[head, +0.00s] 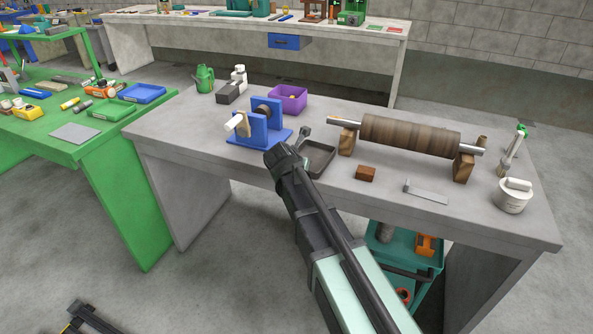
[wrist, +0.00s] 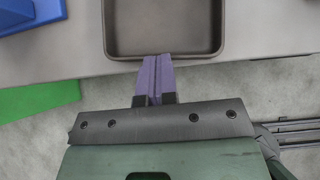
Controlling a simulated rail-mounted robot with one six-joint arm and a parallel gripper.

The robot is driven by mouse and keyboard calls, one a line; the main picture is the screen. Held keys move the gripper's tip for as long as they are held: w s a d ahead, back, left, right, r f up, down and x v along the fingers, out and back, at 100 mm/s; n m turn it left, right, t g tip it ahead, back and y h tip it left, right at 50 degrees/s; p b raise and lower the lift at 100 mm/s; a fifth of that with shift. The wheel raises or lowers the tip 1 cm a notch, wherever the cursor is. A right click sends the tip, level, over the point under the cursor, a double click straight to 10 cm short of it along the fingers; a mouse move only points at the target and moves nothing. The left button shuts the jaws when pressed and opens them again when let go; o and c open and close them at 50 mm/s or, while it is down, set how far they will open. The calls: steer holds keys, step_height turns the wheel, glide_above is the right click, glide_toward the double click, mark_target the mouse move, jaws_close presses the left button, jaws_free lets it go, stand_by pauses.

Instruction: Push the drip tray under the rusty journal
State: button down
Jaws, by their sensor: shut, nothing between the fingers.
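The drip tray (head: 319,160) is a shallow dark grey tray lying flat on the grey bench, partly hidden by my arm in the head view. In the wrist view the drip tray (wrist: 163,54) fills the top middle. My gripper (wrist: 156,60) is shut and empty, its purple fingertips at the near wall of the tray, seemingly touching it. My fingertips are hidden in the head view. A brown, rusty-looking roller (head: 410,136), which seems to be the rusty journal, lies on two wooden blocks to the right of the tray. The tray is apart from it.
A blue stand (head: 262,136) is just left of the tray. A dark lever-like piece (head: 304,133) stands at the tray's back edge. A reddish-brown block (head: 366,174) and a flat metal piece (head: 426,193) lie before the roller. A white pot (head: 513,198) stands far right.

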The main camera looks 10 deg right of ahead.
mark_target(312, 155)
steer(key=w+d, duration=0.2)
steer(key=w, duration=0.1)
steer(key=w+d, duration=0.2)
steer(key=w, duration=0.2)
steer(key=w+d, duration=0.2)
steer(key=w, duration=0.2)
steer(key=shift+d, duration=0.3)
steer(key=shift+s, duration=0.1)
steer(key=s, duration=0.1)
steer(key=s+a, duration=0.1)
steer(key=s, duration=0.1)
steer(key=shift+a, duration=0.3)
steer(key=p+v, duration=0.7)
steer(key=v, duration=0.4)
steer(key=s+f+m+g+y, duration=0.2)
steer(key=s+m+g, duration=0.2)
steer(key=s+m, duration=0.9)
steer(key=s+d+f+m+g+y+p, duration=0.1)
steer(key=s+f+m+g+y, duration=0.1)
steer(key=s+m, duration=1.2)
steer(key=m+g, duration=0.1)
steer(key=m, duration=0.1)
steer(key=shift+d+m+g+y, duration=0.3)
steer(key=shift+m+g, duration=0.1)
